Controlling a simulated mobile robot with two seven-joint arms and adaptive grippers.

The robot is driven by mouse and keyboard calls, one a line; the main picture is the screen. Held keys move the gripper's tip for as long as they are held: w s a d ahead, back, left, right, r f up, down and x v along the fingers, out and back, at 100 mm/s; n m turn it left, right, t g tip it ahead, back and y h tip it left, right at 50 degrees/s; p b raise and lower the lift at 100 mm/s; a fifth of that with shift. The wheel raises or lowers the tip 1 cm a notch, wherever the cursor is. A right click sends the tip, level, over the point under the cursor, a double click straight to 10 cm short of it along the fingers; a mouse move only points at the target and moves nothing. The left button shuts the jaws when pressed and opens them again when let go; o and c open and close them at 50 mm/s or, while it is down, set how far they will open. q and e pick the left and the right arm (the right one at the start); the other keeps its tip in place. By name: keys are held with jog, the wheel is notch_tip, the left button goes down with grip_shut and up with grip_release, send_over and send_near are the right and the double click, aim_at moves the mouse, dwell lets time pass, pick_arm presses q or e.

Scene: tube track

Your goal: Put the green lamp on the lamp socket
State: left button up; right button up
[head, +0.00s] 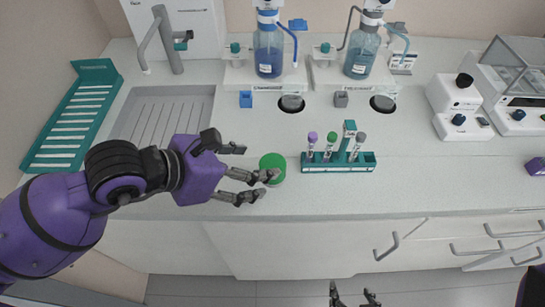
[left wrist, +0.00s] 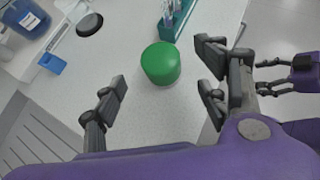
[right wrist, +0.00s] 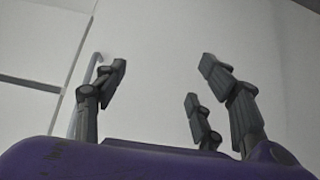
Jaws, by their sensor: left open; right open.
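The green lamp (head: 274,163) is a short green cylinder standing on the white counter, left of the tube rack. In the left wrist view the green lamp (left wrist: 160,63) lies ahead of and between the spread fingers. My left gripper (head: 250,172) is open and empty at the lamp's left side; fingertips overlap its edge in the head view, and contact cannot be told. My right gripper (head: 355,298) is open and empty, low in front of the cabinets. I cannot tell which thing is the lamp socket; two dark round discs, left (head: 291,103) and right (head: 382,104), sit on the counter.
A teal tube rack (head: 340,167) with several capped tubes stands right of the lamp. Behind are two bottle dispensers, a blue block (head: 246,99) and a grey block (head: 340,99). A sink (head: 160,112) is at the left, instruments at the right. The counter's front edge is close.

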aim_at(266, 165)
pick_arm(q)
jog(key=shift+w+d+f, duration=0.15)
jog(key=shift+d+f, duration=0.35)
jog(key=shift+d, duration=0.2)
jog(key=x, duration=0.3)
jog(key=shift+w+f+p, duration=0.3)
jog(key=shift+f, duration=0.05)
jog(key=shift+w+d+f, duration=0.15)
jog(key=shift+d+f, duration=0.1)
jog(key=shift+f, duration=0.05)
pick_arm(e)
jog(key=shift+s+a+r, duration=0.1)
jog(key=shift+s, duration=0.35)
pick_arm(q)
jog(key=shift+c, duration=0.2)
jog(key=c, duration=1.3)
pick_arm(e)
jog(key=shift+s, duration=0.1)
pick_arm(q)
jog(key=shift+r, duration=0.15)
